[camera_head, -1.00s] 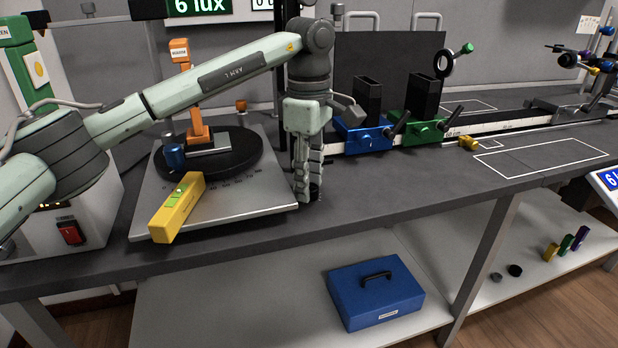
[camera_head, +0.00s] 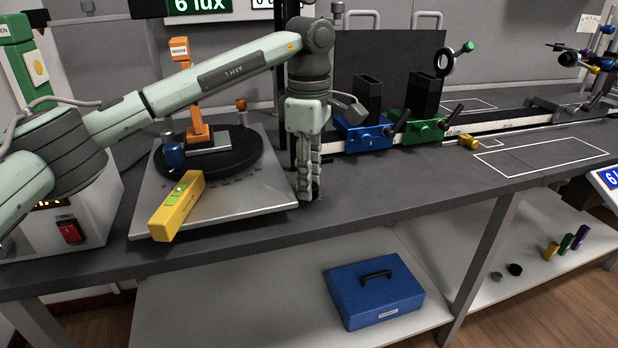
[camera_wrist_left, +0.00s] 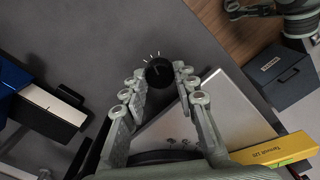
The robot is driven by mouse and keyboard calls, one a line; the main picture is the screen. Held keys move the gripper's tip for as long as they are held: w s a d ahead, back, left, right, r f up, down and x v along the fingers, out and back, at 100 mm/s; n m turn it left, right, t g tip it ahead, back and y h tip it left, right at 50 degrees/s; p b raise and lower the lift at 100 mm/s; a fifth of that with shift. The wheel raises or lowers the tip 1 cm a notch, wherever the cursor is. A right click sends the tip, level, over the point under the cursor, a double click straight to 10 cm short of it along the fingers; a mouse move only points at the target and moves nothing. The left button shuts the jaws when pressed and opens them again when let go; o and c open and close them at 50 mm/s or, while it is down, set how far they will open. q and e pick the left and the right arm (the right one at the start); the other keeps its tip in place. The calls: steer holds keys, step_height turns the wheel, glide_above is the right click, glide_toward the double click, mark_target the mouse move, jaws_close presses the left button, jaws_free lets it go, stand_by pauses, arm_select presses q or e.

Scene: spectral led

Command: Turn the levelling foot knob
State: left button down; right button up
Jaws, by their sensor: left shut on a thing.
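The levelling foot knob is a round black knob (camera_wrist_left: 159,71) at the corner of the grey metal base plate (camera_head: 232,205). In the left wrist view it sits between my fingertips, with short light marks on the bench beside it. My left gripper (camera_head: 309,194) points down at the right front corner of the plate and is shut on the knob. In the head view the fingers hide most of the knob. A yellow spirit level (camera_head: 176,207) lies on the plate's left part; it also shows in the left wrist view (camera_wrist_left: 275,150).
A black turntable (camera_head: 240,165) with an orange post stands on the plate. Blue (camera_head: 360,135) and green (camera_head: 418,129) rail carriages stand right of my gripper. A blue box (camera_head: 376,291) sits on the lower shelf. The bench front right of the gripper is clear.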

arm_select(q)
steer(key=n, duration=0.6)
steer(key=shift+b, duration=0.35)
steer(key=shift+n, duration=0.9)
steer(key=n, duration=0.3)
steer(key=shift+n+b, duration=0.35)
steer(key=shift+n, duration=0.05)
steer(key=n, duration=0.2)
steer(key=shift+n, duration=0.3)
steer(key=n, duration=0.3)
steer(key=shift+b, duration=0.4)
steer(key=shift+n, duration=1.4)
arm_select(e)
step_height(320, 180, up, 6)
steer(key=shift+s+r+t, duration=0.25)
steer(key=shift+s+t, duration=0.05)
steer(key=shift+s, duration=0.15)
arm_select(q)
steer(key=shift+r, duration=0.1)
arm_select(e)
steer(key=shift+d, duration=0.1)
